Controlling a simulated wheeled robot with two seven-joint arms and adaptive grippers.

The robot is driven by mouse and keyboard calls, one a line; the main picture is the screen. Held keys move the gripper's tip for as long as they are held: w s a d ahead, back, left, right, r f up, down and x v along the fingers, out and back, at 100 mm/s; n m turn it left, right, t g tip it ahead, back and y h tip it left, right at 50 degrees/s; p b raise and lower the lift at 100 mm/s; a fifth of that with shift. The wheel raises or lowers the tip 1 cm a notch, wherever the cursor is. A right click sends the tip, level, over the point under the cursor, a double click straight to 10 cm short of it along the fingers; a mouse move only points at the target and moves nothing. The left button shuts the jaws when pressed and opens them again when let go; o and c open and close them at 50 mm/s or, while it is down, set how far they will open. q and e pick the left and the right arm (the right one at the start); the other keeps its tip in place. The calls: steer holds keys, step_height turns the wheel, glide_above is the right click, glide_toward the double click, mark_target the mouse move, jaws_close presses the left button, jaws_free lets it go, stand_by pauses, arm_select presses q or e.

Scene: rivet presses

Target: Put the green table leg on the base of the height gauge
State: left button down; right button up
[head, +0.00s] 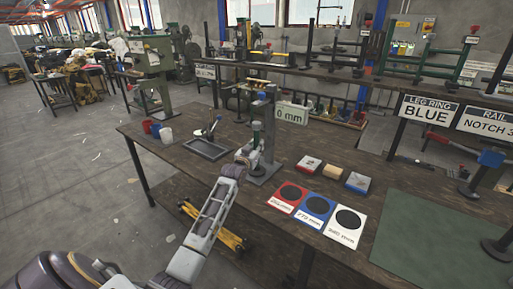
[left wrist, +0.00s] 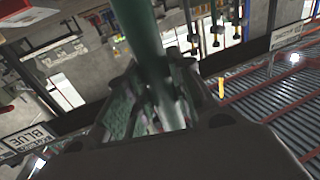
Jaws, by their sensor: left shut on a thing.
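The height gauge (head: 270,122) stands on the wooden table, with a grey column and a flat grey base (head: 264,176). A sign reading "0 mm" (head: 292,112) is just right of it. My left gripper (head: 250,152) is at the gauge, in front of the column and above the base. It is shut on the green table leg (head: 256,134), which stands roughly upright beside the column. In the left wrist view the leg (left wrist: 143,40) runs up from between the fingers. The leg's lower end is hidden by the gripper, so I cannot tell whether it touches the base. My right gripper is not in view.
A dark tray (head: 206,148) and red, blue and white cups (head: 156,130) lie left of the gauge. A green mat (head: 440,240) covers the right side.

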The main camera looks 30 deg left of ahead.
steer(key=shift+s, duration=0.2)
arm_select(q)
steer(key=c, duration=1.3)
jaws_free()
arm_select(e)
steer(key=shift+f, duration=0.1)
arm_select(q)
steer(key=shift+o, duration=0.2)
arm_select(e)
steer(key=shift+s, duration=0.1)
arm_select(q)
steer(key=shift+s+d, duration=0.2)
steer(key=shift+s, duration=0.95)
steer(key=shift+s+d, duration=0.25)
steer(key=shift+s, duration=0.9)
steer(key=shift+s+d, duration=0.2)
steer(key=shift+s, duration=0.95)
glide_toward(255, 147)
steer(key=shift+s+d+p, duration=0.2)
steer(key=shift+s+p, duration=0.15)
steer(key=shift+s, duration=0.05)
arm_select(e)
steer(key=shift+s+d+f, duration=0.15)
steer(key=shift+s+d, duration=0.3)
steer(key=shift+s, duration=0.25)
